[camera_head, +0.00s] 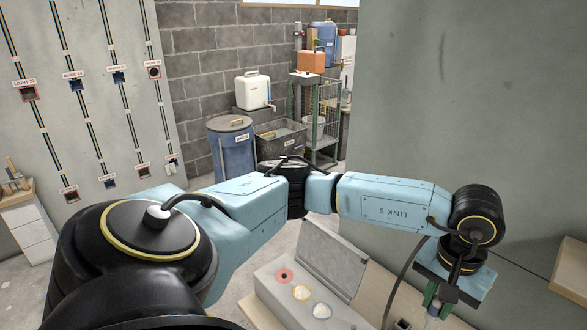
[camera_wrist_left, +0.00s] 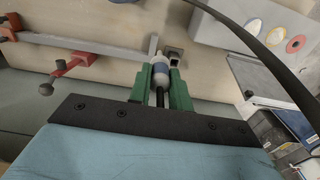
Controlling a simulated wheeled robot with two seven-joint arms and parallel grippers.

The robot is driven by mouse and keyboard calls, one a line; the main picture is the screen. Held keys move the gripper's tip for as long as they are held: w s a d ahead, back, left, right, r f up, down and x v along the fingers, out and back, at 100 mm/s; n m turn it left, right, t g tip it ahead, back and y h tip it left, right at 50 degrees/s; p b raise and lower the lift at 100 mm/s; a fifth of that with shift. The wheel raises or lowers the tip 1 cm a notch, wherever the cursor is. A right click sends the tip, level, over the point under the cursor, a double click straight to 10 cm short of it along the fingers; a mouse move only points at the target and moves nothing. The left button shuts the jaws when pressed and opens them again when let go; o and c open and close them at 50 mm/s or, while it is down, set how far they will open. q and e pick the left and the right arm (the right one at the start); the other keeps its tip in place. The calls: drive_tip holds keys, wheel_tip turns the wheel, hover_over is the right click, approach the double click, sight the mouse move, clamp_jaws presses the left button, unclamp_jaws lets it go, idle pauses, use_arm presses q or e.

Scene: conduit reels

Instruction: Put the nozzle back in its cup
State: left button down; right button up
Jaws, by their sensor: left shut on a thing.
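My left gripper (camera_head: 440,305) has green fingers and hangs low over the bench at the right of the head view. In the left wrist view the left gripper (camera_wrist_left: 160,85) is shut on the nozzle (camera_wrist_left: 160,70), a pale piece with a blue-grey band. A small square grey holder with a dark opening, which looks like the cup (camera_wrist_left: 174,55), is just beyond the nozzle; it seems to show at the bottom of the head view (camera_head: 402,325). I cannot tell whether nozzle and cup touch. My right gripper is not in view.
A pale box (camera_head: 265,285) with red-, yellow- and blue-ringed openings stands left of the gripper, its grey lid (camera_head: 330,262) raised. A dark hose (camera_head: 400,275) curves down beside the gripper. A grey bar (camera_wrist_left: 90,44) with a red clamp (camera_wrist_left: 80,60) lies on the bench.

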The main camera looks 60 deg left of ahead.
use_arm(q)
drive_tip(key=s+a+f+n+p, duration=0.3)
drive_tip(key=s+a+n, duration=0.1)
drive_tip(key=a+n, duration=0.45)
drive_tip(key=s+a+f+n+p, duration=0.3)
drive_tip(key=s+a+n, duration=0.1)
drive_tip(key=a+n, duration=0.45)
drive_tip(key=s+a+r+n+p, duration=0.2)
drive_tip(key=s+a+n, duration=0.1)
drive_tip(key=a+n, duration=0.4)
drive_tip(key=s+a+r+n+p, duration=0.1)
drive_tip(key=s+a+n+p, duration=0.25)
drive_tip(key=a+n, duration=0.35)
drive_tip(key=shift+w+d+n, duration=1.7)
drive_tip(key=shift+w+d, duration=0.15)
drive_tip(key=shift+d, duration=4.85)
drive_tip(key=shift+w+d+n+b, duration=1.1)
drive_tip(key=shift+w+d, duration=1.45)
drive_tip(key=shift+w, duration=1.55)
drive_tip(key=shift+w+d+n+b, duration=0.8)
drive_tip(key=shift+w+d+b, duration=0.55)
drive_tip(key=shift+w+d, duration=2)
wheel_tip(320, 180, down, 8)
drive_tip(key=w+a+n+b, duration=0.1)
drive_tip(key=n+b, duration=0.3)
drive_tip(key=shift+w+a, duration=0.3)
